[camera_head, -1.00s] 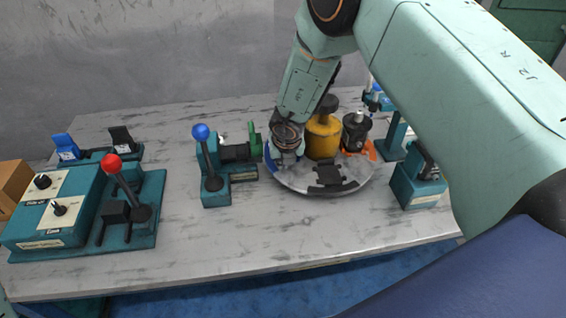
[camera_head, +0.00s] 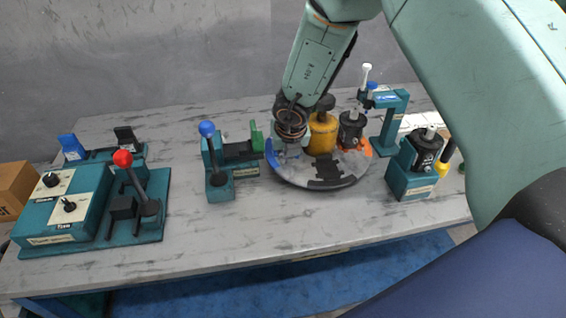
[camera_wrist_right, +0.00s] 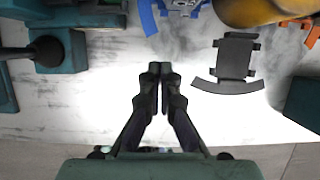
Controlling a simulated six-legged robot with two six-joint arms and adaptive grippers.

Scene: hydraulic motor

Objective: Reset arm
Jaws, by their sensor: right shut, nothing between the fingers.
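My right gripper (camera_wrist_right: 160,75) is shut and empty in the right wrist view, its two black fingertips together in front of the round turntable. In the head view my right arm comes in from the upper right and its lower end hangs over the turntable's left part; the fingertips cannot be made out there. The turntable (camera_head: 325,185) carries a yellow cylinder (camera_head: 322,135), a black motor part (camera_head: 351,130) and a flat black bracket, which also shows in the right wrist view (camera_wrist_right: 237,58). My left gripper is not in view.
A blue-knobbed lever fixture (camera_head: 218,180) stands left of the turntable. A control box (camera_head: 65,205) and red-knobbed lever (camera_head: 123,158) are further left. A teal stand (camera_head: 410,178) with a black cylinder is at right, with a taller teal post (camera_head: 390,120) behind. The front-centre tabletop is clear.

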